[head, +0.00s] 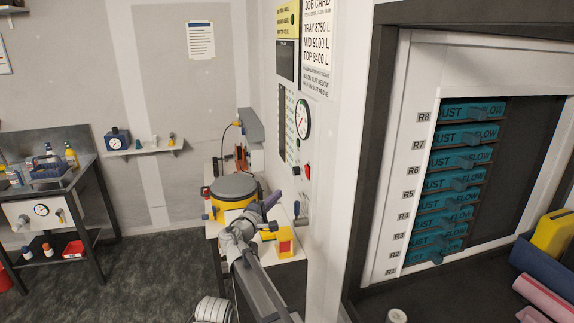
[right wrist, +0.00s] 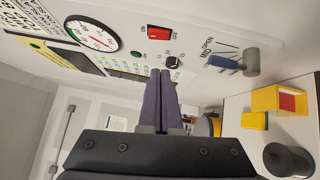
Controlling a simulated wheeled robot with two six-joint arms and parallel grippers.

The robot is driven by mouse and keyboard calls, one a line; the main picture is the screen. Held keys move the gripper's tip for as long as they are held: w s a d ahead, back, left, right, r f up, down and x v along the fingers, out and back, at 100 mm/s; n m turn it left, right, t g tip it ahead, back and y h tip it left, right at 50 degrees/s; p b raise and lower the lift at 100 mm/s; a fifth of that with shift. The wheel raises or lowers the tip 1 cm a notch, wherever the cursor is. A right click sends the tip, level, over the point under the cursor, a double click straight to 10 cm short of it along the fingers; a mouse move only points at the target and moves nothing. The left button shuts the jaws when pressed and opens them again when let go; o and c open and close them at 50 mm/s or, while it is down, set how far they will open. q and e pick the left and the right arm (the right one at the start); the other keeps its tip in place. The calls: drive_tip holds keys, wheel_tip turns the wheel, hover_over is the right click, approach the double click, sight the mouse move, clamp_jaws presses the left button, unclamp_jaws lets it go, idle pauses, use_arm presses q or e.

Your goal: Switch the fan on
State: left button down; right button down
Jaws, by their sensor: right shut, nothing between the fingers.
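A wall panel carries the controls; I cannot read which one is marked for the fan. In the right wrist view it has a red rocker switch (right wrist: 158,32), a small green button or lamp (right wrist: 136,54), a black knob (right wrist: 173,62) and a blue-and-grey lever (right wrist: 226,63). The red switch (head: 307,170) also shows in the head view, below the gauge. My right gripper (head: 272,201) has purple fingers, shut and empty. In the right wrist view its fingertips (right wrist: 160,72) point at the panel near the black knob, seemingly apart from it. My left gripper is not in view.
A round gauge (head: 303,119) sits above the switch. A yellow pot with a grey lid (head: 234,187) and a yellow-and-red box (head: 285,242) stand on the bench below. A rack of teal trays (head: 464,160) is at the right. Open floor (head: 150,270) lies at the left.

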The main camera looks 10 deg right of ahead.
sight(307, 172)
drive_tip(key=shift+w+a+r, duration=0.3)
drive_tip(key=shift+w+r, duration=0.2)
drive_tip(key=shift+t, duration=0.3)
drive_tip(key=s+d+p+x, duration=0.1)
drive_tip(key=s+d+x, duration=0.1)
drive_tip(key=x, duration=1)
drive_tip(key=shift+w+d+p, duration=0.35)
drive_tip(key=shift+p, duration=0.05)
drive_tip(key=shift+r, duration=0.1)
